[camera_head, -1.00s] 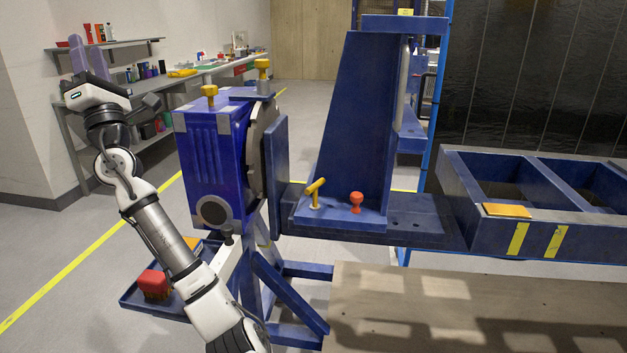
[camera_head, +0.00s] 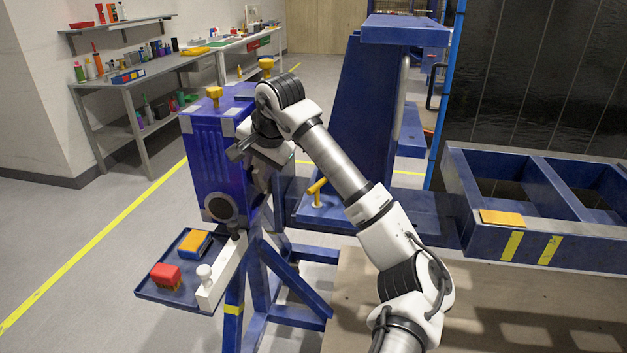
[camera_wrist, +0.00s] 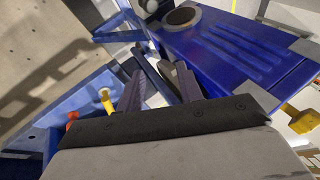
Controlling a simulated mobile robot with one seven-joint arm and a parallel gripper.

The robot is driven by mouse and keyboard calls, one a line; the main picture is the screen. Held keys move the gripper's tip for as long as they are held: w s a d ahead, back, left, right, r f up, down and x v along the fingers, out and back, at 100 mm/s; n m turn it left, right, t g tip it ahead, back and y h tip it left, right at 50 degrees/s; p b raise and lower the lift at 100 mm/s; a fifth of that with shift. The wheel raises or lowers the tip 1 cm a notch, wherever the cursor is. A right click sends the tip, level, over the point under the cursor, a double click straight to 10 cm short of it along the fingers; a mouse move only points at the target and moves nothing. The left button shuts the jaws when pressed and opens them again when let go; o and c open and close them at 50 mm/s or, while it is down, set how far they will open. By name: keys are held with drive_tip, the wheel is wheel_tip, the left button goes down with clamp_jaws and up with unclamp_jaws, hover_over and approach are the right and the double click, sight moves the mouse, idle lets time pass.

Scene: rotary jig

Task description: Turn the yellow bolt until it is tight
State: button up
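A yellow bolt with a crossbar head (camera_head: 317,188) stands on the blue fixture's lower ledge, tilted in the picture; it also shows in the wrist view (camera_wrist: 107,102). I cannot tell how tight it is. My gripper (camera_head: 240,150) is in front of the blue gearbox-like housing (camera_head: 212,150), left of and above the bolt, and apart from it. In the wrist view my gripper (camera_wrist: 158,75) has its two dark fingers apart with nothing between them.
A red knob (camera_wrist: 71,119) stands beside the bolt; my arm hides it in the head view. A blue tray (camera_head: 150,291) holds a red-topped block and a yellow-and-blue block. The tall blue upright (camera_head: 362,100) rises behind the ledge. A blue bin frame (camera_head: 500,222) stands right.

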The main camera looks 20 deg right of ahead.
sight(318, 183)
drive_tip(key=s+d+r+m+g+h, duration=0.1)
drive_tip(key=s+d+h, duration=0.25)
drive_tip(key=d, duration=0.95)
drive_tip(key=p+x, duration=0.4)
drive_tip(key=x, duration=0.9)
drive_tip(key=shift+w+f, duration=0.1)
drive_tip(key=shift+w, duration=0.15)
drive_tip(key=shift+c, duration=0.2)
